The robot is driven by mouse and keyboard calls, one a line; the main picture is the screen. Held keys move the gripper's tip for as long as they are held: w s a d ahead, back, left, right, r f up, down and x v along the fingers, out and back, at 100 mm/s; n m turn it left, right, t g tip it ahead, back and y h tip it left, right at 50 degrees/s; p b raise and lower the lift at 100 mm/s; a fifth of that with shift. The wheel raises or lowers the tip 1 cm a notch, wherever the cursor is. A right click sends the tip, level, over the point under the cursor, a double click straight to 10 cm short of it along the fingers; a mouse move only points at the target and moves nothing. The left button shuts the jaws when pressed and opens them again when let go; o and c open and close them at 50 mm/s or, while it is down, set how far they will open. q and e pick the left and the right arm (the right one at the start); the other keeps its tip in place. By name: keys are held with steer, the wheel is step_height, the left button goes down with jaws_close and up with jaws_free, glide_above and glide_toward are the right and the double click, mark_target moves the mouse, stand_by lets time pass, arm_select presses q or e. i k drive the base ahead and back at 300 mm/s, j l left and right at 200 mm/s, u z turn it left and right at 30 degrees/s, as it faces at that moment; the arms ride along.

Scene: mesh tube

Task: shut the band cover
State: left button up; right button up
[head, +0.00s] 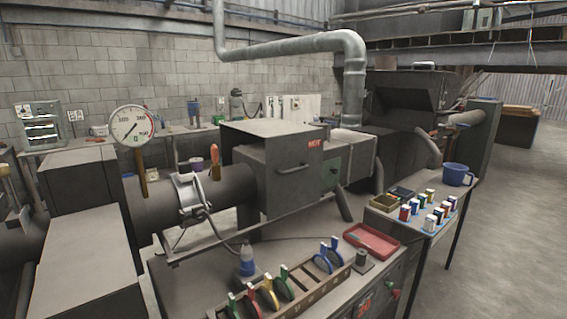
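A light metal band piece (190,196) sits around the dark horizontal tube (236,182), left of centre. A cable runs from it down toward the bench. An orange-handled part (214,165) stands upright just above the tube beside the band. I cannot tell from here whether the band's cover is open or shut. A grey box housing (255,165) with a bar handle and a red label encloses the tube's right end. Neither of my grippers shows in this view.
A round dial gauge (133,125) stands at the left. A side table holds a blue mug (456,174) and several small coloured containers (430,221).

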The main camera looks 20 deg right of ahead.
mark_target(294, 150)
steer(key=i+l+u, duration=0.2)
steer(key=l+u, duration=0.2)
steer(key=l, duration=0.45)
steer(key=i+l+u, duration=0.15)
steer(key=l+u, duration=0.25)
steer(key=l, duration=0.45)
steer(key=l+u, duration=0.4)
steer(key=l, duration=0.5)
steer(key=k, duration=0.05)
